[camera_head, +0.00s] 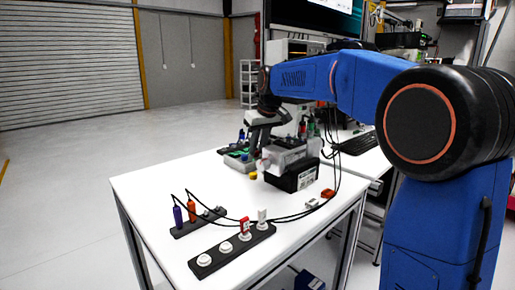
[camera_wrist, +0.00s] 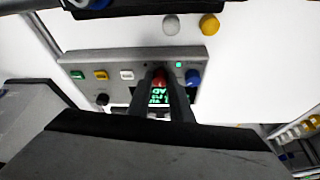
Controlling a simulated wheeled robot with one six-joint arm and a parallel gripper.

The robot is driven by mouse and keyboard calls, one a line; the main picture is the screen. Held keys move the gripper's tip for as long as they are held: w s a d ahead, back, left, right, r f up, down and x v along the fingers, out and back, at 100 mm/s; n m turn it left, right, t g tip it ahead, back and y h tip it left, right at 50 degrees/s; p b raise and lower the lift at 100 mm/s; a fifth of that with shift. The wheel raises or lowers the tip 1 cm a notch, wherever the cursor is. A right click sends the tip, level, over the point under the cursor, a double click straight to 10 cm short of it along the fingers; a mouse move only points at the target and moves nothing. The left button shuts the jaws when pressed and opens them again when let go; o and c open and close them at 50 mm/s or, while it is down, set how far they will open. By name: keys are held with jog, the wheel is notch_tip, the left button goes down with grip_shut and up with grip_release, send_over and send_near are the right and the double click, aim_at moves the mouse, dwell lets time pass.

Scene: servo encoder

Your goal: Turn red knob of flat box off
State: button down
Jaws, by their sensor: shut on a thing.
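The flat box (camera_wrist: 92,62) is a grey panel in the wrist view, with green, yellow and white square buttons in a row, a lit green indicator (camera_wrist: 179,65), a blue knob (camera_wrist: 192,78) and a display with green characters (camera_wrist: 159,98). The red knob (camera_wrist: 158,77) sits between the fingertips of my gripper (camera_wrist: 160,76), which is shut on it. The fingers cover part of the knob and display. In the head view, the flat box (camera_head: 238,160) lies at the table's far side, partly hidden, and my arm reaches down to it.
A taller grey and black box (camera_head: 296,175) stands close to the right of my gripper in the head view. A white knob (camera_wrist: 172,25) and a yellow knob (camera_wrist: 209,24) show beyond the flat box. Two black socket strips (camera_head: 230,248) with plugs and cables lie at the table's front.

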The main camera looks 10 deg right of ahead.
jog(key=c, duration=1.6)
grip_release()
jog(key=shift+r, duration=0.1)
jog(key=v, duration=1.7)
jog(key=shift+s+d+r, duration=0.1)
